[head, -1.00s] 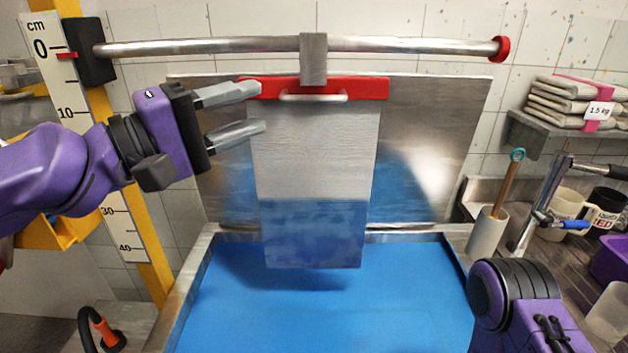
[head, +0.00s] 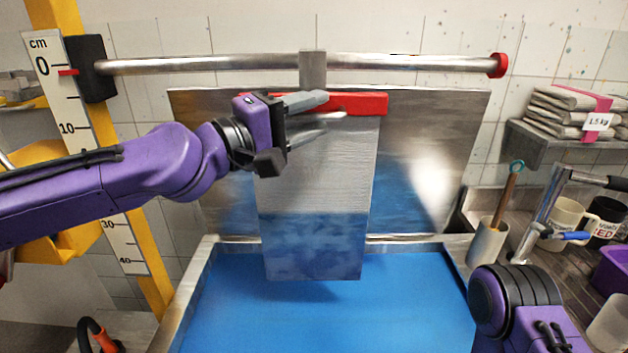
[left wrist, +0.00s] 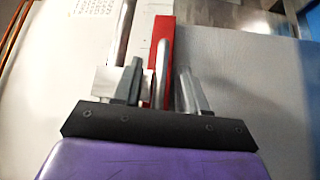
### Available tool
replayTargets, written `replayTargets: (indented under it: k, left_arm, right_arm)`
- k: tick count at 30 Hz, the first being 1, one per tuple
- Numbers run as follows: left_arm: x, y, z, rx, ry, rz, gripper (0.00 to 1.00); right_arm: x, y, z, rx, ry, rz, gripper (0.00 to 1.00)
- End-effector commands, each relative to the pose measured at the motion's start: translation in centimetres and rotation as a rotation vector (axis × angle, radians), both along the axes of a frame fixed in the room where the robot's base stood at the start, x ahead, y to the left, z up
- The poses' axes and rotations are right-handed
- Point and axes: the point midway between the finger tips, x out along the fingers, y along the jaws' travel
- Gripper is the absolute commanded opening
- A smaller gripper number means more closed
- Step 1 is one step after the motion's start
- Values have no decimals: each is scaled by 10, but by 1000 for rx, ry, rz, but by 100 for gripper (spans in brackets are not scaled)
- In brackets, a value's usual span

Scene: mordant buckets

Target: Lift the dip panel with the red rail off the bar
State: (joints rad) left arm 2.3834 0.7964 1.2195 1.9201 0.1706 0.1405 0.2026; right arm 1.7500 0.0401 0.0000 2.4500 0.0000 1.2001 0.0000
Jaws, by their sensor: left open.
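The dip panel (head: 320,165) hangs upright from the horizontal metal bar (head: 420,62) by a grey hook (head: 313,70). It is grey above and mottled blue below, with its lower end over the blue tray. Its red rail (head: 365,103) runs along the top and is partly hidden behind my left gripper (head: 334,108). The gripper is open in front of the rail. In the left wrist view, the silver handle (left wrist: 163,58) lies between the two open fingers (left wrist: 160,85), beside the red rail (left wrist: 162,30). I cannot tell whether the fingers touch it. My right gripper is out of view.
A blue-bottomed tray (head: 205,285) lies below the panel, with a metal sheet (head: 440,140) behind. A yellow post with a cm scale (head: 75,110) stands left. A brush holder (head: 487,243), clamp and mugs (head: 561,222) stand right. Folded cloths (head: 565,108) sit on a shelf.

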Motion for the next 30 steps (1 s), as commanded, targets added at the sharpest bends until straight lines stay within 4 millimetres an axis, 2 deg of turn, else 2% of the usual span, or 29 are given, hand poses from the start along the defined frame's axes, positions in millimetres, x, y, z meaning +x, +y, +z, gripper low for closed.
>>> replayTargets:
  k: [3,5,7,8,30]
  left_arm:
    - [0,0,0,1,-1,0,42]
    - [0,0,0,1,-1,0,26]
    - [0,1,0,1,-1,0,3]
    - [0,1,0,1,-1,0,0]
    - [-1,1,-1,2,0,-1,0]
  right_arm:
    - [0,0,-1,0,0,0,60]
    - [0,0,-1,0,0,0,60]
    - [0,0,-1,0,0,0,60]
    - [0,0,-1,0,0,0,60]
    - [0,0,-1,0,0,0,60]
